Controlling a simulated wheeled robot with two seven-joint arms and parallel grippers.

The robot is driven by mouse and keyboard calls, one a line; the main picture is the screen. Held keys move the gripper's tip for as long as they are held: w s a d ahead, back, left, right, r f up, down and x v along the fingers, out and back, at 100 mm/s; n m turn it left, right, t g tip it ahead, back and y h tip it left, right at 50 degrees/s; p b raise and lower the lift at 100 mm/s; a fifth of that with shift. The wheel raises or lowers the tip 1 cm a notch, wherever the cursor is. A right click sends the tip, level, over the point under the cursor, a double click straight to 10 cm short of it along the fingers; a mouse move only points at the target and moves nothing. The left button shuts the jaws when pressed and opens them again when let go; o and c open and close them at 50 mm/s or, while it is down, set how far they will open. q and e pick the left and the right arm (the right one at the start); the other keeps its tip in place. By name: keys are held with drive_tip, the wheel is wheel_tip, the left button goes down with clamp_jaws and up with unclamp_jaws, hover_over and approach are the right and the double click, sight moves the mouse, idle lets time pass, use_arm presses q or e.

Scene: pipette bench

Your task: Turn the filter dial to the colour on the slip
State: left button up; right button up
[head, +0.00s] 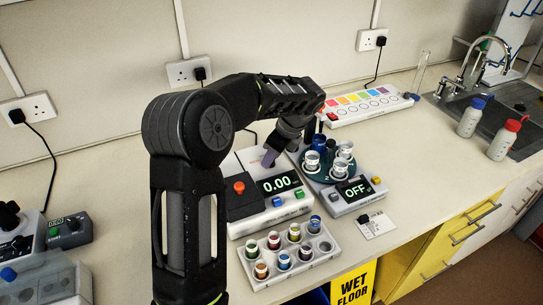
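My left arm rises from the bottom and bends over the white meter (277,223). My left gripper (270,156) points down at the meter's back edge. One purple-grey finger shows, and I cannot tell whether the gripper is open. The meter has a black lid, an orange-red knob (239,187), and a display reading 0.00 (279,184). No dial with colours can be made out; my arm hides part of the meter's back. My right gripper is not in view.
A round teal holder with white-topped vials (312,161) stands beside the meter, with a display reading OFF (355,190). A rack of several coloured vials (289,252) is in front. A white strip with coloured squares (366,104) lies behind. Bottles (470,117) stand by the sink.

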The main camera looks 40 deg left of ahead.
use_arm(q)
drive_tip(key=o, duration=0.3)
drive_tip(key=shift+o, duration=0.2)
drive_tip(key=b+v, duration=0.1)
drive_tip(key=v, duration=0.6)
drive_tip(key=shift+d+r, duration=0.2)
drive_tip(key=shift+r, duration=0.2)
